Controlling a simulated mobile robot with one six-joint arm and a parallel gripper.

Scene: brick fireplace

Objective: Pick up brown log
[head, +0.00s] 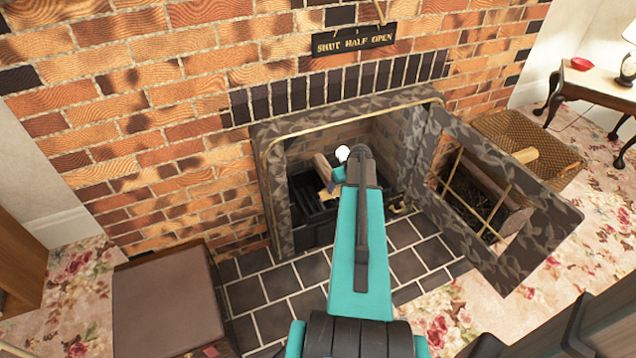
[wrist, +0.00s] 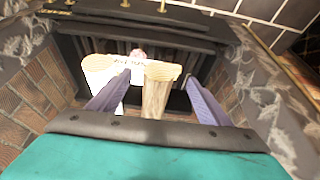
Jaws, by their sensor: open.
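A brown log (wrist: 156,92) with a pale cut end sits inside the fireplace, between the two fingers of my gripper (wrist: 157,76) in the wrist view. The fingers are open, with a visible gap on the right side; contact on the left cannot be told. A second, brightly lit pale log (wrist: 103,72) lies to the left, partly behind the left finger. In the head view my gripper (head: 345,163) reaches into the fireplace opening, and a log (head: 322,168) shows just left of it. My arm hides part of the opening.
The fireplace frame (head: 272,190) surrounds the opening closely. A grate (head: 313,195) lies inside. Dark hearth tiles (head: 262,292) are clear.

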